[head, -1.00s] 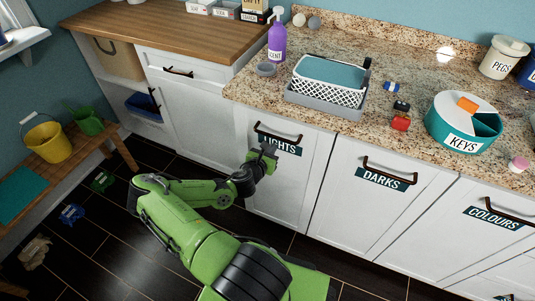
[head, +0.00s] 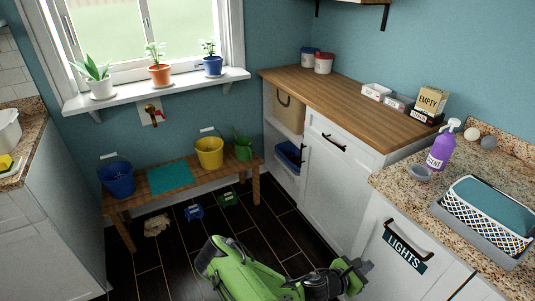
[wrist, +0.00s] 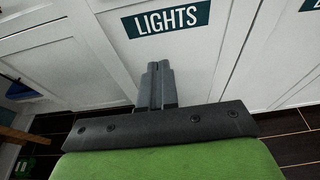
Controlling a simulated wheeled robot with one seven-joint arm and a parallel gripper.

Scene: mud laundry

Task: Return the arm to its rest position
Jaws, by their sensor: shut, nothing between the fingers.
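My gripper (wrist: 157,84) is shut and empty in the wrist view, its two dark fingers together. It points at the white cabinet door under the LIGHTS label (wrist: 168,20). In the head view my gripper (head: 362,266) is at the lower middle, left of and below the LIGHTS label (head: 405,249) and its handle. My green arm is bent low over the dark floor. I cannot tell the exact gap between the fingers and the door.
A wooden bench (head: 128,207) with blue and yellow buckets stands under the window. Small blue and green items and a beige cloth (head: 157,225) lie on the floor. The granite counter (head: 405,185) holds a purple bottle (head: 440,150) and a basket (head: 485,212).

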